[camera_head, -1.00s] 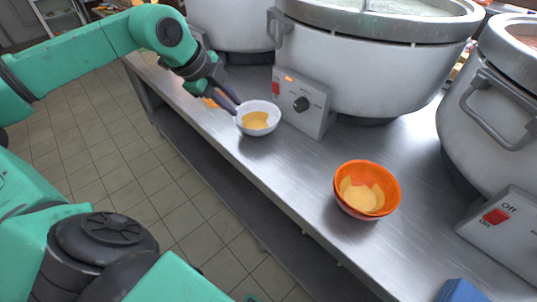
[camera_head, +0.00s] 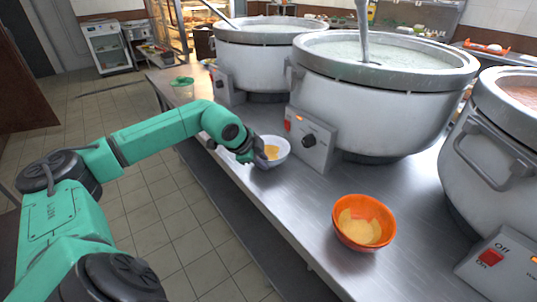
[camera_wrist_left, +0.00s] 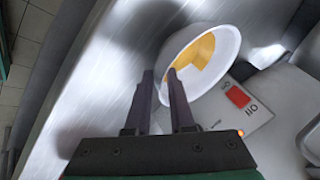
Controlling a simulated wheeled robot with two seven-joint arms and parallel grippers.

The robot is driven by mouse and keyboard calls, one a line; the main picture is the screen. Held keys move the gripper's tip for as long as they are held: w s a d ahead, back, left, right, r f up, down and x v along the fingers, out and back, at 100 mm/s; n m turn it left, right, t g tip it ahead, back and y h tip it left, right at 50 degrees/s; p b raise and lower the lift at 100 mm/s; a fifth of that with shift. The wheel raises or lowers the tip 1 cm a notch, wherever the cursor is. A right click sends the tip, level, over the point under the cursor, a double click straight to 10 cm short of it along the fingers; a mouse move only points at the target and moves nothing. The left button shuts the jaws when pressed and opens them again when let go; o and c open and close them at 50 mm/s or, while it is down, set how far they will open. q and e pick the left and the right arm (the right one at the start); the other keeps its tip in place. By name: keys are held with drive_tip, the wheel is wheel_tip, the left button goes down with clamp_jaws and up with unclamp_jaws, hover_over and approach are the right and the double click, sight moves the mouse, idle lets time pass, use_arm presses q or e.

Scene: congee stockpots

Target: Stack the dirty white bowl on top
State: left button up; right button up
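The white bowl (camera_head: 282,158), with orange-yellow residue inside, is on the steel counter near its front edge. It also shows in the left wrist view (camera_wrist_left: 228,45). An orange bowl (camera_head: 345,235) with pale yellow residue stands apart, nearer and to the right. My left gripper (camera_head: 257,155) is at the left rim of the white bowl. In the left wrist view, its two fingers (camera_wrist_left: 161,78) are apart with a gap between them, at the bowl's near rim. Contact with the rim cannot be told. My right gripper is not in view.
Large stockpots (camera_head: 375,100) line the back of the counter (camera_head: 290,205), with a control box (camera_head: 310,141) close behind the white bowl. Another control box (camera_head: 500,268) is at the lower right. Bare counter lies between the bowls.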

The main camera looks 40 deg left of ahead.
use_arm(q)
drive_tip(key=x, duration=0.2)
drive_tip(key=shift+w+f, duration=0.25)
drive_tip(key=shift+s, duration=0.1)
clamp_jaws()
idle(1.0)
